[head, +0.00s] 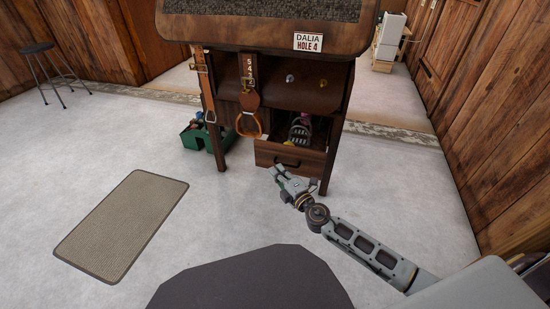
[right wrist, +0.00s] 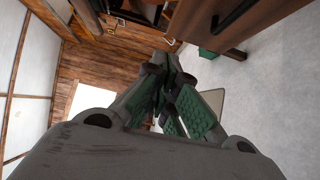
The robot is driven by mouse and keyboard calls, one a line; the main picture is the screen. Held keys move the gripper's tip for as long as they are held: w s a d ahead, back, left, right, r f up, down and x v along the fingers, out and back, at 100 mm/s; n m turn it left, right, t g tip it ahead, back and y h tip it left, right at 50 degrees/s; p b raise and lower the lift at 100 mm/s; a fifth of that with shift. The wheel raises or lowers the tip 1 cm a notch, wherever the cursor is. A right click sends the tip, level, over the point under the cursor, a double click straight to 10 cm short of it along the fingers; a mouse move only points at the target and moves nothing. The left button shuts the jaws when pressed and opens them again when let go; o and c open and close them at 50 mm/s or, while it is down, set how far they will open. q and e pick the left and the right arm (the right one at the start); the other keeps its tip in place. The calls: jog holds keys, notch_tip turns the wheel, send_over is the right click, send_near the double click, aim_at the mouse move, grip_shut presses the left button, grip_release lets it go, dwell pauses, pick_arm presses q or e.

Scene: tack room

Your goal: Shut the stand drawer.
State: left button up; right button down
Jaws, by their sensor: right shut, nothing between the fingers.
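The wooden stand (head: 340,75) stands ahead of me, with a dark textured top. Its drawer (head: 290,162) is low on the right side and sticks out, open, with a dark handle (head: 287,162) on its front. A dark brush-like item (head: 299,130) shows in or above the open drawer. My right gripper (head: 278,173) is shut and empty, just in front of and below the drawer front; I cannot tell if it touches. In the right wrist view the closed fingers (right wrist: 168,75) show, with the drawer front (right wrist: 215,20) and handle above right. My left gripper is not in view.
A strap with an orange ring (head: 249,123) hangs from the stand's front. A green tote (head: 196,138) sits on the floor by the left leg. A mat (head: 122,225) lies at left and a stool (head: 44,62) stands far left. Floor between is clear.

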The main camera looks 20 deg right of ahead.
aim_at(267, 144)
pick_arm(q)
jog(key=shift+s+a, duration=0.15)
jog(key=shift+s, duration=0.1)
pick_arm(e)
jog(key=shift+s+d+f+m+h, duration=0.5)
jog(key=shift+s+d+h, duration=0.15)
jog(key=shift+h, duration=0.15)
jog(key=shift+w, duration=0.2)
